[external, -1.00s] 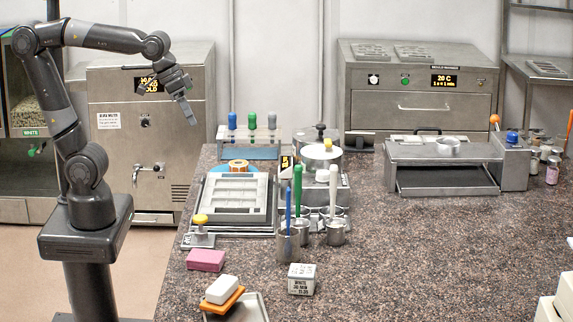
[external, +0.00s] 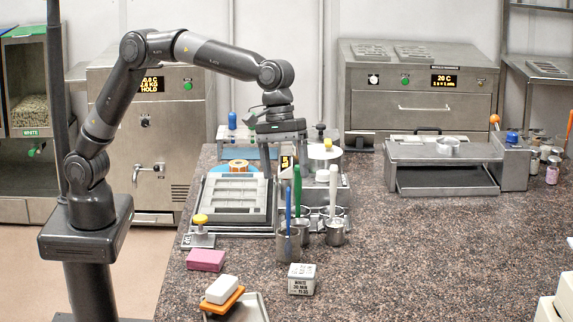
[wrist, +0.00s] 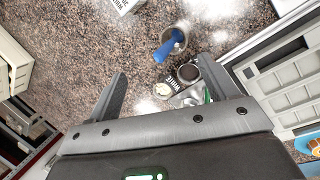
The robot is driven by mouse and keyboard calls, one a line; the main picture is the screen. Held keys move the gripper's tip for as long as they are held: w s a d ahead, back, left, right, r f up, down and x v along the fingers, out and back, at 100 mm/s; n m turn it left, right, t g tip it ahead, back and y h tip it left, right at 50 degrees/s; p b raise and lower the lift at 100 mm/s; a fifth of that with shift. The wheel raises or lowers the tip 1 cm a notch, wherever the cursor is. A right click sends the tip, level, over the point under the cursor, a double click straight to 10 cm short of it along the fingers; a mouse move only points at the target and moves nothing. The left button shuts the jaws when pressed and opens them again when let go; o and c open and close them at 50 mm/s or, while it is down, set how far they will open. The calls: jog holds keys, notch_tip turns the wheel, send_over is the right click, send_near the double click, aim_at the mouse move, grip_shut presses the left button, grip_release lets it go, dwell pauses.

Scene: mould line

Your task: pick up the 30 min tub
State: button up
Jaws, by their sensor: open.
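A small pale tub (external: 302,280) with dark lettering that seems to include "30 MIN" stands on the speckled counter at the front middle of the external view. In the wrist view, part of a white lettered block (wrist: 122,4), seemingly the same tub, shows at the top edge, beyond my fingers. My gripper (external: 278,132) is open and empty, high above the counter behind the tub. Its two spread fingers (wrist: 168,72) show in the wrist view with nothing clasped between them.
Metal cups with tall blue (external: 288,215), green (external: 297,185) and white (external: 333,190) handles stand between my gripper and the tub. A pink block (external: 205,260) and a white block on an orange piece (external: 222,290) lie left. The counter right of the tub is clear.

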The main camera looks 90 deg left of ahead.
aim_at(303, 269)
jog(key=w+d+f+n, duration=0.1)
jog(key=d+f, duration=0.4)
jog(key=f, duration=0.1)
jog(key=w+d+f+n+g, duration=0.1)
jog(key=d+f+n, duration=0.1)
jog(key=d+f, duration=0.3)
jog(key=w+d+f+n+h, duration=0.1)
jog(key=d+f, duration=0.4)
jog(key=f, duration=0.3)
jog(key=shift+w+d+g, duration=0.15)
jog(key=shift+w+g, duration=0.25)
jog(key=shift+r, duration=0.1)
jog(key=c, duration=1.1)
jog(key=shift+r, duration=0.1)
